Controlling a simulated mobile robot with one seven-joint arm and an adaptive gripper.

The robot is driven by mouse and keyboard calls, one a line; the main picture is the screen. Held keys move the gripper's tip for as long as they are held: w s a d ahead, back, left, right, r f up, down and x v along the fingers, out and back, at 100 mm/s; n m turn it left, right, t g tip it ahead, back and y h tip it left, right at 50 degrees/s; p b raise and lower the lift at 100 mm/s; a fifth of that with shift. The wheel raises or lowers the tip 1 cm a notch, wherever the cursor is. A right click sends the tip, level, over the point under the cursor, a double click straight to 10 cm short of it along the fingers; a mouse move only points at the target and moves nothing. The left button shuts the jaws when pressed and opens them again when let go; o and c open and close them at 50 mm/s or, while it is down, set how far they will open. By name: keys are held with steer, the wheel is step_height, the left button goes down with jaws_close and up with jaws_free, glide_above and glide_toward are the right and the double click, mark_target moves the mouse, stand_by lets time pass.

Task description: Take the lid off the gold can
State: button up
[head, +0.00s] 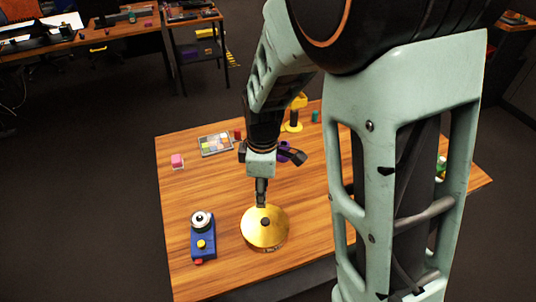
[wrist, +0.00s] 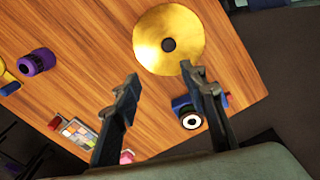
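The gold can (head: 261,237) stands on the wooden table near its front edge, seen from above in the head view. Its round gold lid (head: 277,226) sits on top, with a small dark knob (head: 265,222) at the middle. The lid also shows in the wrist view (wrist: 150,48), with its knob (wrist: 168,45). My gripper (head: 261,204) hangs just behind the knob in the head view. In the wrist view, the fingers (wrist: 160,80) are spread wide with nothing between them, and the lid lies beyond the fingertips. I cannot tell the exact height above the lid.
A blue trackball panel (head: 203,238) stands left of the can. A pink block (head: 177,161), a colour-patch tray (head: 215,144), a red cylinder (head: 238,135), a purple object (wrist: 37,62) and a yellow stand (head: 294,118) are further back. Bare table (head: 310,205) lies right of the can.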

glide_above(265, 220)
steer(key=shift+g, duration=0.3)
steer(key=f, duration=0.6)
steer(key=shift+s+a, duration=0.1)
steer(key=shift+s, duration=0.15)
steer(key=shift+w+f, duration=0.2)
steer(key=shift+f, duration=2.8)
steer(key=shift+c, duration=0.4)
jaws_close()
